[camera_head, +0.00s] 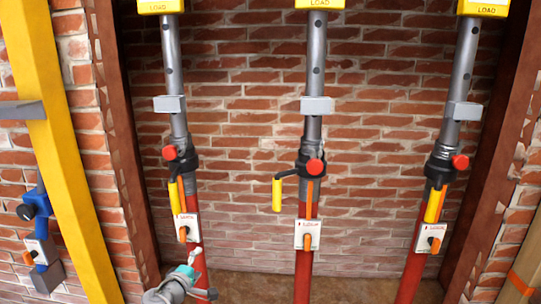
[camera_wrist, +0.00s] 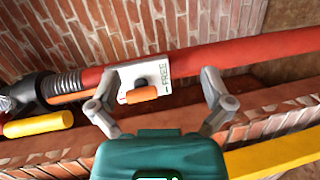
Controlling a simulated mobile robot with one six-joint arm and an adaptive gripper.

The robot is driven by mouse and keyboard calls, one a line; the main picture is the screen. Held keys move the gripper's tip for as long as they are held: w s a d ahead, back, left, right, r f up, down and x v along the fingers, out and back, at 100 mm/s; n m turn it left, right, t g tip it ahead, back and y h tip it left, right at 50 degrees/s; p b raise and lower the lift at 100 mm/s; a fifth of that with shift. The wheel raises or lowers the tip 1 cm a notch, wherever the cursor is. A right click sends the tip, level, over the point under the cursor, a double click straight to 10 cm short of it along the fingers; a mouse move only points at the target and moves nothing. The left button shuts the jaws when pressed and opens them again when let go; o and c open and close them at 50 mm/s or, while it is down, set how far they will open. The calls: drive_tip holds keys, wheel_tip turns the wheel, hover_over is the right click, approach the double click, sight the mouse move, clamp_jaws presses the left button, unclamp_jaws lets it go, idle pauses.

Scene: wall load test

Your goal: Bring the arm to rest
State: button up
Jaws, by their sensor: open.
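My gripper (camera_head: 195,254) is at the lower left of the head view, in front of the lower red tube of the left prop (camera_head: 203,272). In the wrist view my gripper (camera_wrist: 160,73) has its two grey fingers spread apart. A white plate (camera_wrist: 157,68) with an orange lever (camera_wrist: 141,94) on a red tube (camera_wrist: 240,55) shows between and beyond them. The plate reads "FREE". The fingers appear empty; I cannot tell whether they touch the tube or plate.
The middle prop (camera_head: 303,270) and right prop (camera_head: 412,270) stand against the brick wall (camera_head: 255,120), with yellow load blocks (camera_head: 320,3) on top. A yellow beam (camera_head: 60,150) and a blue clamp (camera_head: 40,215) are at left. Bare wall lies between the props.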

drive_tip(key=d+f+m+g, duration=0.3)
drive_tip(key=d+f+g, duration=0.1)
drive_tip(key=d, duration=0.6)
drive_tip(key=s+d+f+m+g+h, duration=0.1)
drive_tip(key=d+f+m+g, duration=0.3)
drive_tip(key=d, duration=0.6)
drive_tip(key=d+f+m+g, duration=0.3)
drive_tip(key=d+f+g, duration=0.15)
drive_tip(key=d, duration=0.55)
drive_tip(key=s+d+f+m+g+y, duration=0.3)
drive_tip(key=s+d+m+y, duration=0.15)
drive_tip(key=s+d, duration=0.35)
wheel_tip(320, 180, up, 31)
drive_tip(key=p, duration=3.1)
drive_tip(key=shift+w, duration=0.3)
drive_tip(key=shift+y, duration=0.25)
